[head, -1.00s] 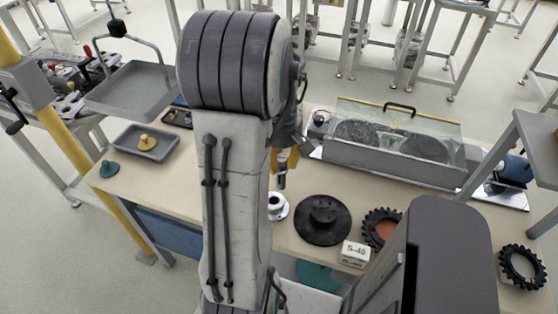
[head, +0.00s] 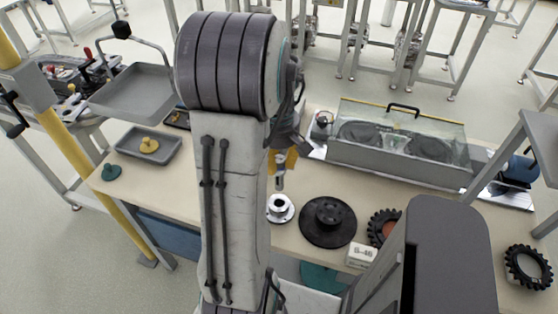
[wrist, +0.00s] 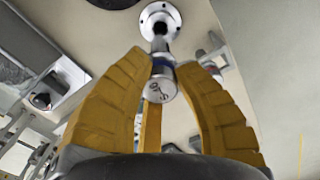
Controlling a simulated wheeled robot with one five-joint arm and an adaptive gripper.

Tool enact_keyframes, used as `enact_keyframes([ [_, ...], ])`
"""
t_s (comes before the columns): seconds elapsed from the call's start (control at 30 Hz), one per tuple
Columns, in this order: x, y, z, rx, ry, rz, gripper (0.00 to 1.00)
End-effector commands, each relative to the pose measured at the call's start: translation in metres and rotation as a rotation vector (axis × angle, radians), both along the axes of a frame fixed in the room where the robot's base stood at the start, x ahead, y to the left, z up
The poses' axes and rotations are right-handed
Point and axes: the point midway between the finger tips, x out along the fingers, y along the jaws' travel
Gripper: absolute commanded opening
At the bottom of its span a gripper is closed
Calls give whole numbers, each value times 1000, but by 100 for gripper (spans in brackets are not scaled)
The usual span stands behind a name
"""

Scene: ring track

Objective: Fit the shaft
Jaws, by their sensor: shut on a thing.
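My gripper (head: 281,158) has yellow fingers, shut on a metal shaft (wrist: 163,84); the arm partly hides it in the head view. The shaft hangs roughly upright, with a dark blue band and a marked end facing the wrist camera. In the head view the shaft (head: 280,179) is just above a pale round flanged hub (head: 280,209) on the bench, with a small gap between. In the wrist view the hub (wrist: 159,19) shows bolt holes in its flange, and the shaft's far end points at its centre. I cannot tell how exact the alignment is.
A black disc (head: 327,222), a toothed black ring (head: 383,226) and a white label block (head: 361,256) are right of the hub on the bench (head: 235,170). A glass-lidded case (head: 400,140) stands behind. A grey tray (head: 149,146) with a yellow knob is at left.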

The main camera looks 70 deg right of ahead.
Motion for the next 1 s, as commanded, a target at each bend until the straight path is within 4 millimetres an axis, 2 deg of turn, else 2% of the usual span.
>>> enact_keyframes([
  [0.7,0,0,-49,-1,-1,-1,0],
  [1.0,0,0,-54,-2,0,-1,0],
])
